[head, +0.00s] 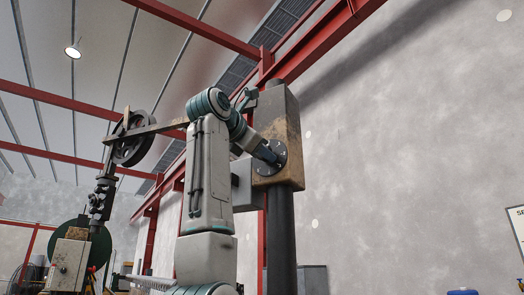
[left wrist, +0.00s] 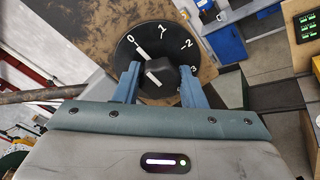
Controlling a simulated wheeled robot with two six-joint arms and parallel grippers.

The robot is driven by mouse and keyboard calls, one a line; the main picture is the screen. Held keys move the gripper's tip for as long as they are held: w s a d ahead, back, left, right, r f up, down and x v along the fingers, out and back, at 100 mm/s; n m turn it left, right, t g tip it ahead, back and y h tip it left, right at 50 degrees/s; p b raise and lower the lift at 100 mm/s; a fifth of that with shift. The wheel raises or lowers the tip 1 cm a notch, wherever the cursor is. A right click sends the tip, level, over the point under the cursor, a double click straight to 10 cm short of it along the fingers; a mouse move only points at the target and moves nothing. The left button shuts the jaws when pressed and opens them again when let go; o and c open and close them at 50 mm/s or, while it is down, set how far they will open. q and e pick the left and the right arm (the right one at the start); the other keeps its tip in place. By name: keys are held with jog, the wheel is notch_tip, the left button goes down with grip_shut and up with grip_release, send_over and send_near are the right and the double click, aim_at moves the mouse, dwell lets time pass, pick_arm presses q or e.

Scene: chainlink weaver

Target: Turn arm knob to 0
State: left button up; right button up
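The arm knob (left wrist: 158,73) is a dark grey handle at the middle of a round black dial (left wrist: 176,38) with white figures 0 to 3. A white line lies between the knob and the 0, at the upper left of the dial. The dial (head: 281,147) also shows in the head view, on the face of a worn tan and grey box (head: 279,115) on a post. My left gripper (left wrist: 162,86) is open, its blue fingers on either side of the knob with gaps visible. In the head view, my left gripper (head: 268,155) reaches the dial and hides part of it. My right gripper is not in view.
A machine arm with a wheel (head: 133,138) stands at the left. Red beams (head: 325,42) run overhead. In the left wrist view, blue cabinets (left wrist: 228,43) stand at the upper right, and a dark pipe (left wrist: 40,94) runs at the left.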

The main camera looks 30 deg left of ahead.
pick_arm(q)
jog(key=o, duration=0.4)
jog(key=shift+s, duration=0.15)
jog(key=s+b, duration=0.1)
jog(key=s, duration=0.2)
jog(key=s+b, duration=0.1)
jog(key=s, duration=0.3)
jog(key=s+b, duration=0.1)
jog(key=s, duration=0.2)
jog(key=shift+s+r+b, duration=0.3)
jog(key=shift+b, duration=0.1)
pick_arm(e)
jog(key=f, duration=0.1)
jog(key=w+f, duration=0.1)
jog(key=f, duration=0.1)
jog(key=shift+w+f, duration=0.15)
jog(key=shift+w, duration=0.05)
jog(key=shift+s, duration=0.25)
